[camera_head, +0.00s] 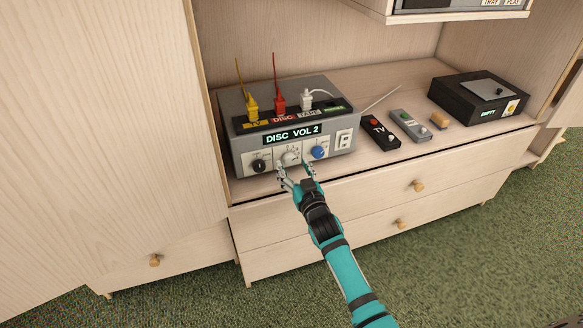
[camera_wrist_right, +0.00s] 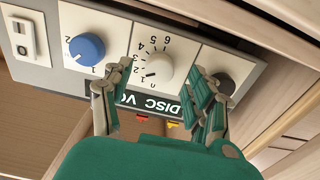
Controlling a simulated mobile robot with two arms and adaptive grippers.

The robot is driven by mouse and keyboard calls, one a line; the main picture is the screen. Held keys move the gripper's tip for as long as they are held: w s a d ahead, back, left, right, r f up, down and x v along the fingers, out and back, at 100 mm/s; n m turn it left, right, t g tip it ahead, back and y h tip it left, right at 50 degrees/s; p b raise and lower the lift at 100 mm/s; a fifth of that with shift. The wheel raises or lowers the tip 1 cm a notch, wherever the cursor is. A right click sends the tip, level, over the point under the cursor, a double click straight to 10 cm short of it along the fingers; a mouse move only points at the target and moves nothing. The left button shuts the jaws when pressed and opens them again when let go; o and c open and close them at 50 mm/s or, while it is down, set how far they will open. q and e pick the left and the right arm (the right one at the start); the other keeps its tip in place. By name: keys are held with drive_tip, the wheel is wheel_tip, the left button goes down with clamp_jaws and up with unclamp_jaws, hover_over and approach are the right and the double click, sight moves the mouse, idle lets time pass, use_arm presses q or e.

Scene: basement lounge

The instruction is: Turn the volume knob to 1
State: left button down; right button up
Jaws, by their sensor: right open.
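The grey amplifier box (camera_head: 240,150) stands on the cabinet shelf, its display (camera_head: 291,135) reading "DISC VOL 2". The white volume knob (camera_head: 289,158) sits in the middle of its front panel. In the right wrist view, upside down, the white knob (camera_wrist_right: 153,69) has a numbered dial around it. My right gripper (camera_head: 295,167) is open in front of it. In the wrist view its fingers (camera_wrist_right: 162,74) are on either side of the knob; I cannot tell whether they touch it. My left gripper is not in view.
A black knob (camera_head: 259,165) and a blue knob (camera_head: 318,152) flank the white one closely. Yellow (camera_head: 251,106), red (camera_head: 279,102) and white (camera_head: 306,101) plugs stand on top. Two remotes (camera_head: 380,133) (camera_head: 410,125) and a black box (camera_head: 480,98) lie to the right.

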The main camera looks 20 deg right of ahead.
drive_tip(key=shift+w, duration=1)
drive_tip(key=c, duration=1.1)
